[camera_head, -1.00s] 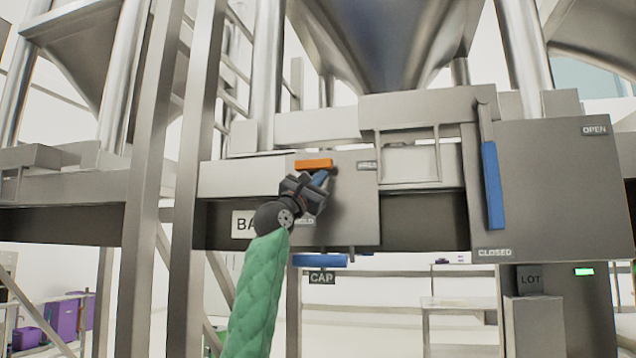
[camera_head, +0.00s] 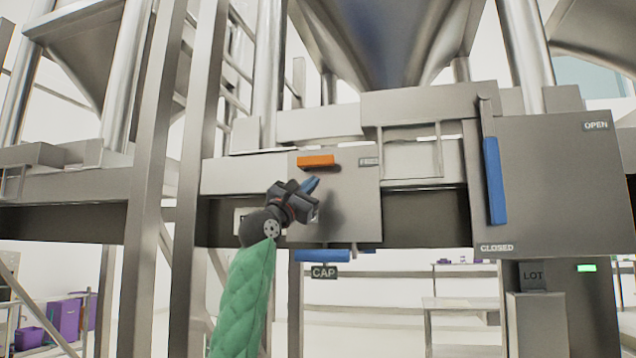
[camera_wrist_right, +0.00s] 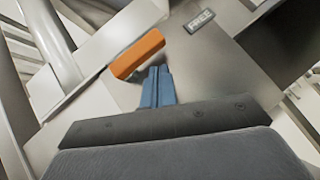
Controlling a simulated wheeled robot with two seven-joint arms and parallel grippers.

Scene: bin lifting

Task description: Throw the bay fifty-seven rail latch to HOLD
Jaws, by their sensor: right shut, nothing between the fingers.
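The rail latch's orange handle (camera_head: 317,162) lies level on a grey plate (camera_head: 350,215). It also shows in the wrist view (camera_wrist_right: 137,54), just beyond my fingers. A label reading FREE (camera_wrist_right: 200,20) is up and right of it in that view; in the head view this label (camera_head: 369,161) is too small to read. My right gripper (camera_head: 312,184) is just below the handle. In the wrist view its blue fingers (camera_wrist_right: 157,87) are together and empty, their tips close to the handle; I cannot tell whether they touch it. No HOLD label is readable. My left gripper is out of view.
A blue lever (camera_head: 495,180) hangs on the right panel (camera_head: 560,190) between OPEN and CLOSED labels. A blue handle (camera_head: 322,256) sits above a CAP label (camera_head: 323,272). A steel post (camera_head: 192,200) stands left of my arm. The space before the plate is clear.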

